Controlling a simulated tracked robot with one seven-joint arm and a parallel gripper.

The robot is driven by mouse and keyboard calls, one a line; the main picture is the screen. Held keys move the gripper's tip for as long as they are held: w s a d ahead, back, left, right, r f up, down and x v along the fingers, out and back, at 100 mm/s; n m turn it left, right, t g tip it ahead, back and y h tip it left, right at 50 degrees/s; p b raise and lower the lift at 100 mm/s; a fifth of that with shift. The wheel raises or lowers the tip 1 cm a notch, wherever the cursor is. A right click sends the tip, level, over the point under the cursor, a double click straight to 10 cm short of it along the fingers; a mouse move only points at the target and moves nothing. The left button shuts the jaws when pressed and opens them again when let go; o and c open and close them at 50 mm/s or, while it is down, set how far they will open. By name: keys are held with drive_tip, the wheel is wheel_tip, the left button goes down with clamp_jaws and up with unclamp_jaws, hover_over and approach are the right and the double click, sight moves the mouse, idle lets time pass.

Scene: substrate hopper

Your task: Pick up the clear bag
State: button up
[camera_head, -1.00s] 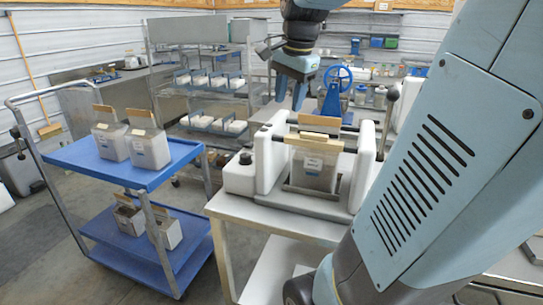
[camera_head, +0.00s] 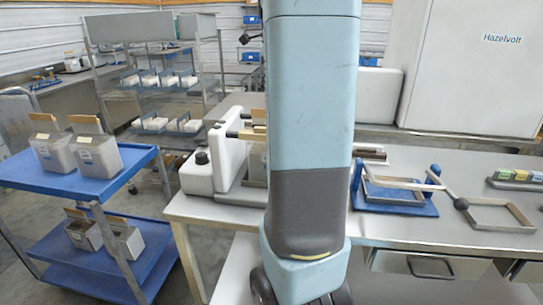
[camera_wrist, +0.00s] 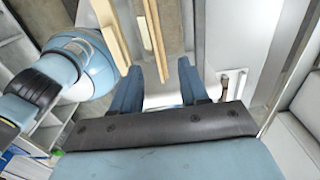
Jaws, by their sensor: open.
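A bag (camera_head: 256,168) with grey contents stands in a white bench machine (camera_head: 215,162); my arm hides most of it in the head view. Two similar bags, a left one (camera_head: 52,153) and a right one (camera_head: 95,157), stand upright on a blue cart, with tan tops. I cannot tell which bag is the clear one. In the wrist view my gripper (camera_wrist: 158,75) is open, its two blue fingers apart with nothing visibly held. Tan strips (camera_wrist: 112,32) lie beyond the fingers, to the left and middle. My gripper is hidden in the head view.
The blue cart (camera_head: 135,155) stands at left, with more bags (camera_head: 84,236) on its lower shelf. A steel bench (camera_head: 400,228) at right carries a blue-based frame (camera_head: 395,200) and small coloured blocks (camera_head: 515,176). A large white cabinet (camera_head: 470,70) stands behind. Shelving stands at the back.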

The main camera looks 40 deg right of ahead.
wheel_tip(320, 180, down, 12)
drive_tip(key=shift+a+r, duration=0.15)
drive_tip(key=shift+r, duration=0.1)
idle(0.4)
